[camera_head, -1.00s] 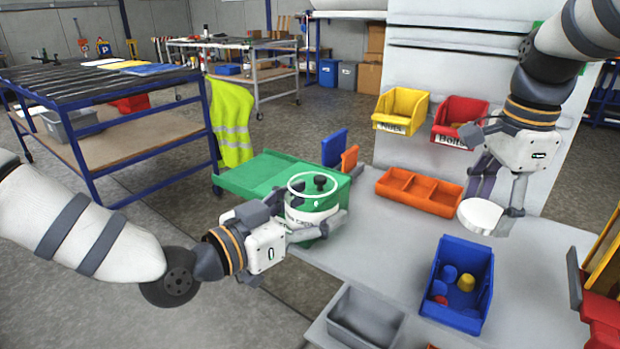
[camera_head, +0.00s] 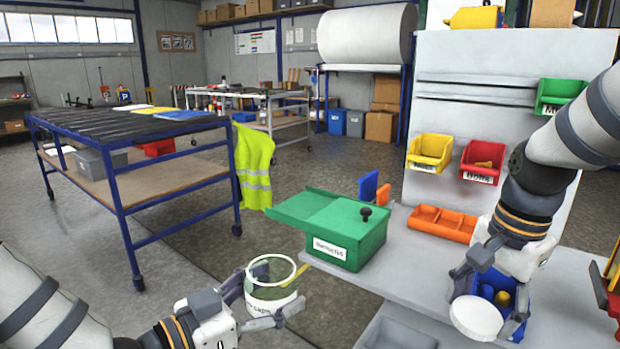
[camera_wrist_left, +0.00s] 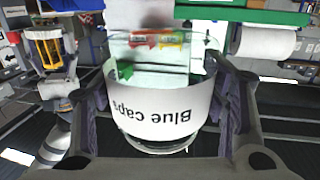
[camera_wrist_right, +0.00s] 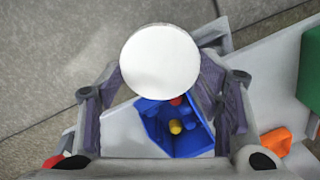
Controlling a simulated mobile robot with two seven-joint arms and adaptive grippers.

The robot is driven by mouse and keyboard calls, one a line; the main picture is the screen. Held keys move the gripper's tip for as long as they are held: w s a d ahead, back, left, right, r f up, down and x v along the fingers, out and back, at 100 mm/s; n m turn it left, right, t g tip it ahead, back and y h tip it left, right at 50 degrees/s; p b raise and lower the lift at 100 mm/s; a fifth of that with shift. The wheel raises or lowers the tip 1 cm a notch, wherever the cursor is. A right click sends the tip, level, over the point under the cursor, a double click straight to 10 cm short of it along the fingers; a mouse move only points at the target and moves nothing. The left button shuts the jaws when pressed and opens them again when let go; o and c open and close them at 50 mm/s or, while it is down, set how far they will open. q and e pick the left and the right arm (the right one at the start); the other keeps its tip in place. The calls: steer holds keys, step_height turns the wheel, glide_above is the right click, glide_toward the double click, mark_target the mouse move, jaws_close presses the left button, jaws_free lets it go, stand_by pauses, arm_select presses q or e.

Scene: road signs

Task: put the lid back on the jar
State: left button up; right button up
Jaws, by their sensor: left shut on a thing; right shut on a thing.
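The jar (camera_head: 272,298) is clear, with a white label and an open top, at the bottom middle of the head view. My left gripper (camera_head: 262,312) is shut on it; the left wrist view shows the label reading "Blue caps" on the jar (camera_wrist_left: 165,110) between the fingers. The lid (camera_head: 476,318) is a white disc at the lower right of the head view. My right gripper (camera_head: 488,300) is shut on it, and the lid (camera_wrist_right: 160,62) shows between its fingers in the right wrist view. Jar and lid are well apart.
A green box (camera_head: 345,245) with a black knob stands on the grey table between the grippers. A blue bin (camera_head: 497,284) with caps lies behind the lid. An orange tray (camera_head: 441,223) is further back. A grey bin (camera_head: 395,335) is at the front.

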arm_select(q)
steer(key=s+a+f+m+g+h, duration=0.1)
steer(key=s+a+f, duration=0.3)
steer(key=s+a, duration=0.6)
steer(key=shift+a+g, duration=0.3)
steer(key=shift+a, duration=0.75)
arm_select(e)
steer(key=s+a+f+n, duration=0.7)
steer(key=s+a+n, duration=0.1)
steer(key=n, duration=0.4)
steer(key=shift+s+f+g+y, duration=0.15)
steer(key=shift+s+g+y, duration=0.25)
steer(key=shift+s, duration=0.3)
arm_select(q)
steer(key=w+d+f+m+g+h, duration=0.1)
steer(key=d+m+g+h, duration=0.2)
steer(key=d+m+g, duration=0.5)
steer(key=d+g, duration=0.3)
steer(key=d, duration=0.2)
steer(key=shift+w+f+m+g+h, duration=0.3)
steer(key=shift+w+f+g, duration=0.05)
steer(key=shift+f+g, duration=0.05)
steer(key=shift+a, duration=0.1)
